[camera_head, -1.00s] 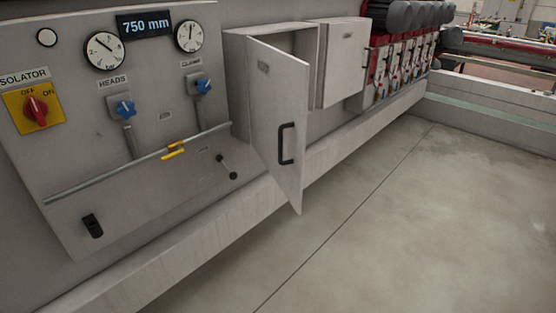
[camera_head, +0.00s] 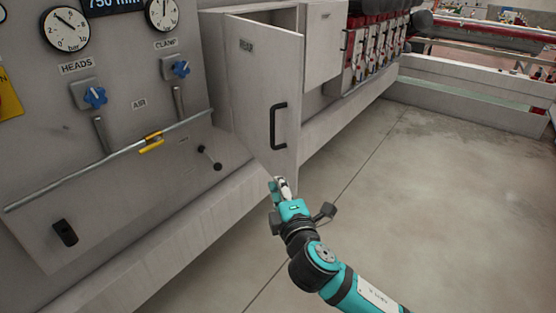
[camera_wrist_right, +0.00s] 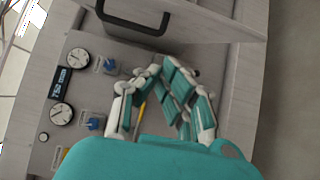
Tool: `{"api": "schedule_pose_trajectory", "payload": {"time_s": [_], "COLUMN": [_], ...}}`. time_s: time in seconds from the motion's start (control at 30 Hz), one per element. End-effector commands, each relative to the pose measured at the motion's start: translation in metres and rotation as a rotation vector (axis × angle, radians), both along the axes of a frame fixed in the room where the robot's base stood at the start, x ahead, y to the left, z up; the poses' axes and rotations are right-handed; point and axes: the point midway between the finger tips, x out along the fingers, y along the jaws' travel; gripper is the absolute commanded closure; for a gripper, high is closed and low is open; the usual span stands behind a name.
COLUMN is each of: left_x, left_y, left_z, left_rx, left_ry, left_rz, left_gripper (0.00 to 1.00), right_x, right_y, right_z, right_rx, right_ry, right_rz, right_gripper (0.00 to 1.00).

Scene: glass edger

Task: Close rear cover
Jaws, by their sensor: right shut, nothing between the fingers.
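The rear cover (camera_head: 252,90) is a grey hinged door with a small label, standing open from its wall cabinet (camera_head: 215,55). Its black bar handle (camera_head: 279,127) is near the door's right edge. My right gripper (camera_head: 281,182) is at the door's lower right corner, below the handle, shut and empty. Whether it touches the door is unclear. In the right wrist view, the fingers (camera_wrist_right: 165,85) are below the door panel (camera_wrist_right: 215,30) and its handle (camera_wrist_right: 135,22). My left gripper is not in view.
A control panel with gauges (camera_head: 66,30), blue knobs (camera_head: 95,97) and a rail with a yellow clip (camera_head: 151,142) is at left. A second closed grey cover (camera_head: 325,45) adjoins the cabinet. A ledge (camera_head: 340,118) runs below. The floor (camera_head: 430,200) at right is clear.

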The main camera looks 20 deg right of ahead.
Motion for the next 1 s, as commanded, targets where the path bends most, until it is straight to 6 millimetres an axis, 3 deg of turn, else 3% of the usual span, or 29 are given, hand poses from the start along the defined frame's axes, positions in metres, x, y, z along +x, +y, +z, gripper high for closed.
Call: {"api": "schedule_pose_trajectory", "payload": {"time_s": [0.47, 0.7, 1.0], "left_x": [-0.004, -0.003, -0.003], "left_y": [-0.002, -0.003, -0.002], "left_z": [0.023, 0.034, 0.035], "left_rx": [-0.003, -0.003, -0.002], "left_ry": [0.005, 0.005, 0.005], "left_rz": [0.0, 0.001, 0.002], "left_gripper": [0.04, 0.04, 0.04], "right_x": [0.095, 0.101, 0.102], "right_y": [-0.002, -0.034, -0.041], "right_z": [0.002, 0.001, -0.001], "right_rx": [0.002, 0.002, 0.005], "right_ry": [0.003, 0.004, 0.004], "right_rz": [-0.001, 0.0, 0.001], "right_gripper": [1.0, 1.0, 1.0]}}
